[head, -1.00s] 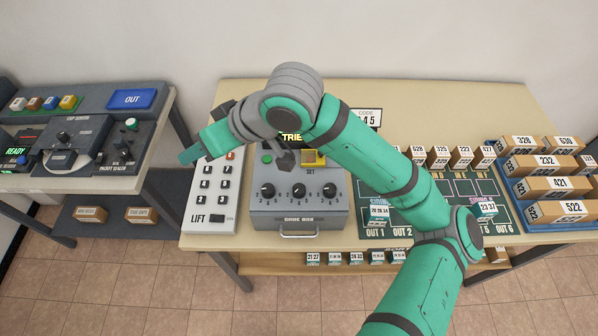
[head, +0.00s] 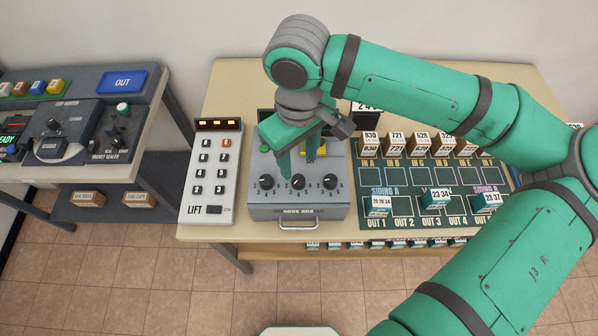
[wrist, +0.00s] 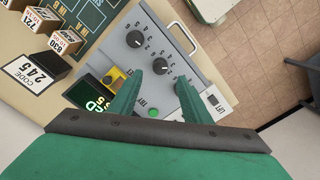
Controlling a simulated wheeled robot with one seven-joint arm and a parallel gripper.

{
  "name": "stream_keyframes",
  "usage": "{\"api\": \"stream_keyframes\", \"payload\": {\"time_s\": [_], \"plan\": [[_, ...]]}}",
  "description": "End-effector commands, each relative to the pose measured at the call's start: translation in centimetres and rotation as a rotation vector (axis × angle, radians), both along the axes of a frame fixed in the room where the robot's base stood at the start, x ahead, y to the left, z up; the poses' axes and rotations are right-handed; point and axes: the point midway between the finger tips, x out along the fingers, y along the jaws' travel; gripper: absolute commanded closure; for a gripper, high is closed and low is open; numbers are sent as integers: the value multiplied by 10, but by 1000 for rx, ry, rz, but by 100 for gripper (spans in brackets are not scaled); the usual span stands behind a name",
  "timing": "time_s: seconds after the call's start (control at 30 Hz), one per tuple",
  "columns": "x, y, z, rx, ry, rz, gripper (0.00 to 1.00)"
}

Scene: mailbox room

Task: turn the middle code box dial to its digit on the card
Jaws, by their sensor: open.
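The grey code box (head: 318,212) stands on the table with three black dials in a row. The middle dial (head: 298,182) is just in front of and below my gripper (head: 297,166), which is open and empty. In the wrist view the middle dial (wrist: 162,66) shows between the tips of my gripper (wrist: 159,78); contact cannot be told. The left dial (head: 266,182) and right dial (head: 330,181) stand either side. The code card (wrist: 36,72) reads 245 in the wrist view. In the head view my arm partly hides it. The pointer's exact digit is too small to tell.
A lift keypad (head: 213,165) stands close at the left of the box. A green sorting board (head: 405,225) with several small boxes lies to the right. A yellow button (wrist: 113,75) and green button (wrist: 153,112) sit behind the dials. A front handle (head: 297,226) sticks out.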

Motion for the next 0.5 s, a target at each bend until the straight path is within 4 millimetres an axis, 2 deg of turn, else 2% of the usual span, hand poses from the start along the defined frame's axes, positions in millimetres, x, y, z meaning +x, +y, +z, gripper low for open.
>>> {"api": "stream_keyframes", "payload": {"time_s": [0.1, 0.3, 0.5], "plan": [[-1, 0, -22, 0, 1, 1, 56], [0, 1, -54, 1, 1, 3, 56], [0, -1, -70, 2, -1, -2, 56]]}}
